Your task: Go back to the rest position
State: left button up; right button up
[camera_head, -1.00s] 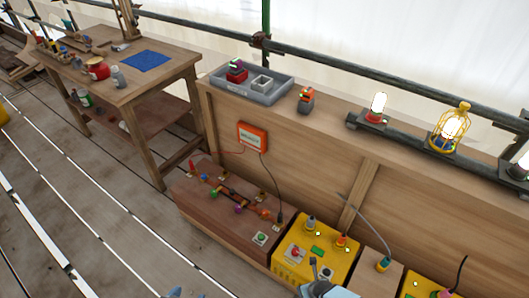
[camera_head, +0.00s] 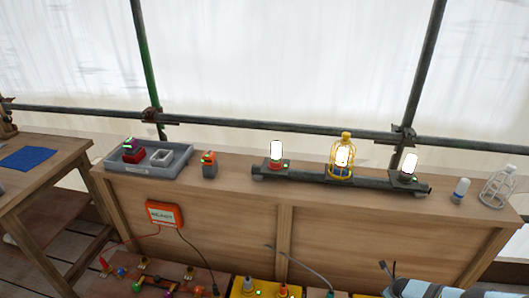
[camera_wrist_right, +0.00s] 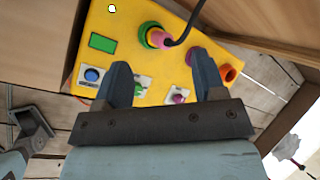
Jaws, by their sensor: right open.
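My right gripper (camera_wrist_right: 162,85) shows in the right wrist view, its two fingers apart with nothing between them.
A wooden bench (camera_head: 240,200) bears a grey tray (camera_head: 125,160), an orange-topped device (camera_head: 209,165), a dark rail (camera_head: 330,183) with three lit lamps, and a white wire cage (camera_head: 497,187). An orange box (camera_head: 165,213) hangs on its front. A table with a blue cloth (camera_head: 28,158) stands left.

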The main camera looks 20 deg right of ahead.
jog(key=s+a+r+m+t+y, duration=0.1)
jog(key=a+r+m+t+y, duration=0.15)
jog(key=a+m, duration=0.7)
jog(key=s+a+r+m+t+y, duration=0.1)
jog(key=a+m+t+y, duration=0.2)
jog(key=a, duration=1.3)
jog(key=s+a+r+m+y, duration=0.1)
jog(key=s+a+r+m, duration=0.1)
jog(key=a+r+m, duration=0.4)
jog(key=s+a+r+m, duration=0.1)
jog(key=s+r+m, duration=0.2)
jog(key=r+m, duration=0.35)
jog(key=s+a+r+m+y, duration=0.15)
jog(key=a+r+m, duration=0.25)
jog(key=r, duration=0.4)
jog(key=a+r+m+t, duration=0.15)
jog(key=a+m, duration=0.35)
jog(key=a, duration=0.9)
notch_tip(320, 180, up, 8)
jog(key=p, duration=0.8)
jog(key=shift+s+d, duration=0.25)
jog(key=shift+d, duration=0.05)
jog(key=shift+r, duration=0.1)
